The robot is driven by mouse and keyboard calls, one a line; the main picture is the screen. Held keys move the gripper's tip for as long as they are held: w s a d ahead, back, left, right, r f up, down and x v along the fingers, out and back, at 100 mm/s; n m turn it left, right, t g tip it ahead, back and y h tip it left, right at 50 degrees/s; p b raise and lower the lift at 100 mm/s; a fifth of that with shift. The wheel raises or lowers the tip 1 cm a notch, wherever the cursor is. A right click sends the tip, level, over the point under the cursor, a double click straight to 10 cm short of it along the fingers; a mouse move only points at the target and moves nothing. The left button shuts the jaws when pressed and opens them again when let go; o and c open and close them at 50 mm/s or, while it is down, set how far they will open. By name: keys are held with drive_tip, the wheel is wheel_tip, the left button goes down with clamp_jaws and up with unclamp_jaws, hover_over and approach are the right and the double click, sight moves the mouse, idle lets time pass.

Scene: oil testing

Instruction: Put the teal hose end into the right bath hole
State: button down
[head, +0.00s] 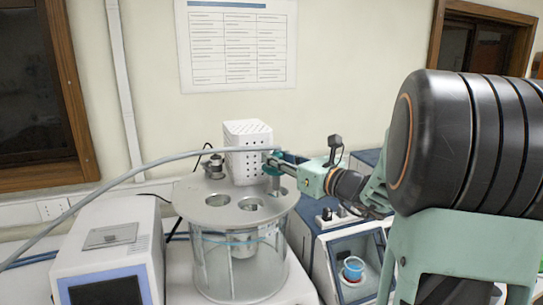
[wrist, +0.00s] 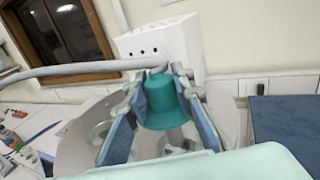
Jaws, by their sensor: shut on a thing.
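The teal hose end (head: 275,159) is held by my gripper (head: 273,160) above the right side of the bath lid (head: 190,203). In the wrist view the teal hose end (wrist: 160,102) is a bell shape between the two blue-padded fingers of my gripper (wrist: 160,95). A metallic stem (head: 276,184) shows below it, near the right bath hole (head: 284,191). I cannot tell whether the stem's tip is inside the hole. The grey hose (head: 120,178) runs from the hose end to the left. The bath is a clear glass cylinder (head: 240,262).
A white perforated housing (head: 248,150) and a metal fitting (head: 213,167) stand at the lid's back. A box with a screen (head: 110,250) is left; an instrument with a blue cup (head: 353,267) is right.

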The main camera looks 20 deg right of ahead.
sight(279, 182)
drive_tip(key=shift+f+b, duration=1.9)
drive_tip(key=shift+f, duration=0.9)
drive_tip(key=shift+f+b, duration=0.5)
drive_tip(key=shift+b, duration=0.2)
drive_tip(key=c, duration=1.9)
unclamp_jaws()
drive_tip(key=shift+s, duration=0.1)
drive_tip(key=shift+c, duration=0.2)
drive_tip(key=v, duration=1.1)
